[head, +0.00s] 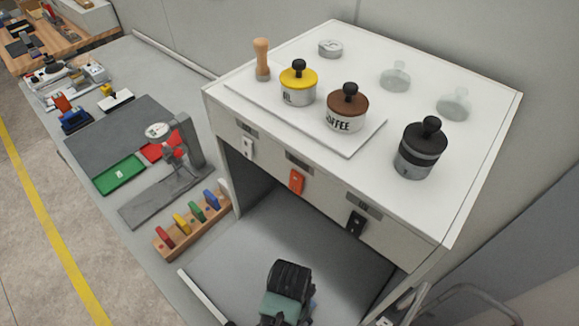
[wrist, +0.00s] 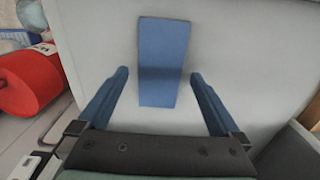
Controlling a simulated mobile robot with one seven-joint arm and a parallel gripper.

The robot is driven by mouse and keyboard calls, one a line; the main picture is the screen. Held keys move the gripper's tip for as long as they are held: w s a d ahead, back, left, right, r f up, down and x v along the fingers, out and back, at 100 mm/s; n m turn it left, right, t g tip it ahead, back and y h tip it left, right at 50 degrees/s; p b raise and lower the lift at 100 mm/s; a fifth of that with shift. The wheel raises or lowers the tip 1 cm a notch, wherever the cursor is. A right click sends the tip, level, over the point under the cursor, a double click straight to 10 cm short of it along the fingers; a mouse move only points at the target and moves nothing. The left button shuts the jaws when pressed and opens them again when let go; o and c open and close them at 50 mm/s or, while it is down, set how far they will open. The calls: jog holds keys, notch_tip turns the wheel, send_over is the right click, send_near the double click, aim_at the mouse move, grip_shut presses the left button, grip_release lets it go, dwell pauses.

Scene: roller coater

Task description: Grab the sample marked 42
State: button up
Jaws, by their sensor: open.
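No marking 42 is readable in either view, so I cannot tell which thing is that sample. In the wrist view a plain blue rectangular piece (wrist: 163,55) lies on a pale surface, with a darker band across its lower part. My gripper (wrist: 160,75) is open, with one blue finger on each side of this piece and a visible gap to both. I cannot tell the height between the fingers and the surface. In the head view my dark and green wrist is at the bottom centre, in front of the cabinet's open bay; the fingertips are hidden there.
A white cabinet (head: 325,60) carries yellow-lidded (head: 298,85), brown-lidded (head: 346,108) and black-lidded (head: 420,150) jars. A wooden rack (head: 192,228) with coloured pieces stands left of the bay. A red cylinder (wrist: 35,80) lies at the left in the wrist view.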

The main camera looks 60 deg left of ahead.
jog(key=shift+f, duration=1.1)
jog(key=c, duration=1.3)
jog(key=shift+r, duration=0.1)
jog(key=shift+c, duration=0.2)
